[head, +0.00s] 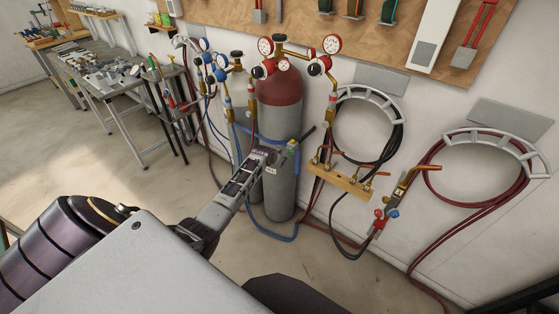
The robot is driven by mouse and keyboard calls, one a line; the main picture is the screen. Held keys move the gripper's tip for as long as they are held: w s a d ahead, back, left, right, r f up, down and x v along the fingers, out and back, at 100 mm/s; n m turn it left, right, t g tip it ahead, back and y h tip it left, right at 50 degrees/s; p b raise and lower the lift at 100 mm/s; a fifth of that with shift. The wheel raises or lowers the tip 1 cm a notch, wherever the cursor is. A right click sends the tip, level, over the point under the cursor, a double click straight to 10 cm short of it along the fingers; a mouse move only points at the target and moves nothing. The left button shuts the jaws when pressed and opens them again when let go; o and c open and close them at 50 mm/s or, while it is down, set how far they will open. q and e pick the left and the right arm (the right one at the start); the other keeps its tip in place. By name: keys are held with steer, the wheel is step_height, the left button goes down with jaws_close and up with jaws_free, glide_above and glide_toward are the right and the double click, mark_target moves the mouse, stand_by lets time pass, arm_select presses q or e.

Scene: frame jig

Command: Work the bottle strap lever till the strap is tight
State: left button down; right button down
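Two gas bottles stand against the wall: a grey one with a dark red top (282,118) and a slimmer grey one (237,95) to its left. A blue band, apparently the strap, shows in part at mid-height across the bottles. A small buckle with yellow and blue parts (292,146) sits at the front of the red-topped bottle, and a dark lever (306,133) sticks out from it up to the right. My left gripper (273,155) reaches in front of the bottle, close beside the buckle. Its fingers overlap the buckle area, so contact and opening are unclear. My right gripper is out of view.
Red gauges (323,66) and blue gauges (209,59) sit above the bottles. Hoses hang on wall racks (372,100) at right, with a torch (400,190) near them. Hoses also lie on the floor by the bottles. A metal workbench (120,90) stands at left.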

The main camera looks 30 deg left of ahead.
arm_select(q)
steer(key=shift+w+a+r, duration=0.1)
steer(key=shift+w+r, duration=0.1)
steer(key=shift+r, duration=0.25)
steer(key=c, duration=1.3)
jaws_free()
steer(key=shift+s, duration=0.1)
steer(key=shift+o, duration=0.3)
steer(key=shift+s+f, duration=0.1)
steer(key=shift+f, duration=0.1)
steer(key=v, duration=1.2)
